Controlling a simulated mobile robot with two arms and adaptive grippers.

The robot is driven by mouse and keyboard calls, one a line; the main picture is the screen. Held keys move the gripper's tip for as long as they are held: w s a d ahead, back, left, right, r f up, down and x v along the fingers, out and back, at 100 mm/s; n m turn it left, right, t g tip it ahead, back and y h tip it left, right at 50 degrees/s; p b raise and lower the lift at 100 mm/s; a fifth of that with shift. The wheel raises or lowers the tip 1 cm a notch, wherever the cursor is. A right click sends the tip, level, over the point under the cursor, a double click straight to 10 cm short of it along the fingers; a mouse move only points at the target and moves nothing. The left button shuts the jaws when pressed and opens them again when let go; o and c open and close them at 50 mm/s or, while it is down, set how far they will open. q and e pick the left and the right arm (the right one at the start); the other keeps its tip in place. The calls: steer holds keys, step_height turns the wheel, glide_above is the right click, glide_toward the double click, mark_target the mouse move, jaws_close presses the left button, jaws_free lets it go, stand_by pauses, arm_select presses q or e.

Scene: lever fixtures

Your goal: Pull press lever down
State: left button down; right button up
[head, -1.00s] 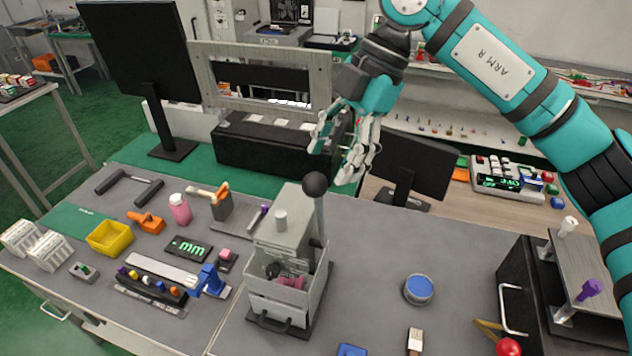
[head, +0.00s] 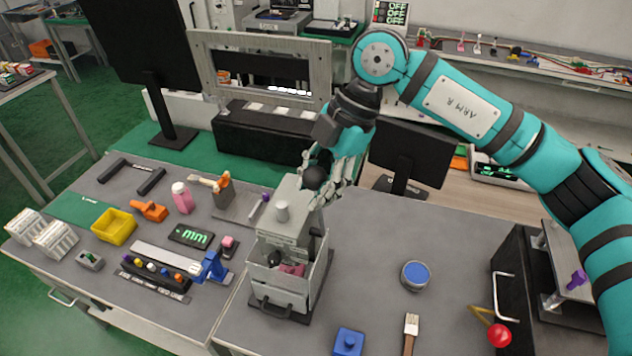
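The press (head: 284,245) is a grey box-shaped fixture standing on the bench, with a black base and an open front. Its lever ends in a black ball knob (head: 315,177) at the upper right of the press, and the lever stands up. My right gripper (head: 325,185) is around or right beside the knob, its fingers pointing down and spread on both sides of it. I cannot tell whether the fingers touch the knob. The lever's shaft is mostly hidden behind the fingers. My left gripper is not in view.
A blue-topped round tin (head: 415,275), a brush (head: 411,333) and a blue block (head: 348,342) lie right of the press. A red-knobbed lever (head: 498,335) is at the lower right. A monitor (head: 408,160) stands behind. Small tools and a yellow bin (head: 114,227) fill the left bench.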

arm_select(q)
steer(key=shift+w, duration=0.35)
arm_select(e)
jaws_close()
